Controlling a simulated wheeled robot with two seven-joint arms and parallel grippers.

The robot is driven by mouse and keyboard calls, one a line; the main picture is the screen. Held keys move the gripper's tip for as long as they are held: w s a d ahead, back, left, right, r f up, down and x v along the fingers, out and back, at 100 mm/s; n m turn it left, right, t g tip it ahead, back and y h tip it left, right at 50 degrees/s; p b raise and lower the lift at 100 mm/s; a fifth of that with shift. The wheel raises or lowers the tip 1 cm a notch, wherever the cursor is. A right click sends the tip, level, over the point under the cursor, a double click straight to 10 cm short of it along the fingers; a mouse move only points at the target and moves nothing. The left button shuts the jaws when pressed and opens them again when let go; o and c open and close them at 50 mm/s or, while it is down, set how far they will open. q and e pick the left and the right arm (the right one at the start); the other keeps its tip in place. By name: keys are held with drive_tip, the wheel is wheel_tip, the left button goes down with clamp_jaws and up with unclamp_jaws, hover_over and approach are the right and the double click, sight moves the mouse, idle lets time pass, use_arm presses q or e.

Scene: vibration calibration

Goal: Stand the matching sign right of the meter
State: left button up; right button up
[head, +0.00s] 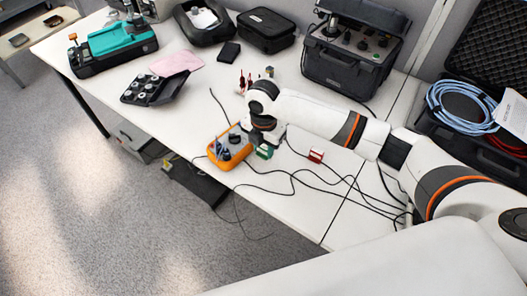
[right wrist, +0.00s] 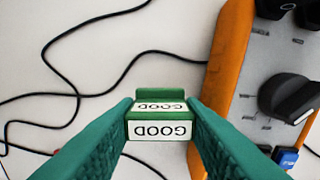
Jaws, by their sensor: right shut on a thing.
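The orange meter (head: 220,160) stands near the table's front edge, with a dial and plugs on its face; its orange side (right wrist: 228,80) fills the right of the right wrist view. My right gripper (head: 264,143) is just right of the meter, pointing down. It is shut on a small green sign (head: 265,152). In the right wrist view the sign (right wrist: 160,128) sits between both fingers, its white faces reading GOOD upside down. Whether its base touches the table is unclear. A red sign (head: 316,155) stands farther right on the table. My left gripper is out of view.
Black cables (head: 292,183) run across the white table (head: 300,215) around the signs. Red and black probes (head: 243,82) stand behind my gripper. A black case (head: 345,65) and an open case with blue cable (head: 462,105) are farther back.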

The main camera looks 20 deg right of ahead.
sight(264, 154)
wheel_tip(264, 154, down, 2)
drive_tip(key=shift+f, duration=0.25)
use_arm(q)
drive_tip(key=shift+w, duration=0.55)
use_arm(e)
drive_tip(key=shift+f, duration=0.15)
drive_tip(key=shift+f, duration=0.1)
drive_tip(key=o, duration=0.7)
wheel_tip(264, 154, up, 12)
drive_tip(key=shift+r, duration=0.1)
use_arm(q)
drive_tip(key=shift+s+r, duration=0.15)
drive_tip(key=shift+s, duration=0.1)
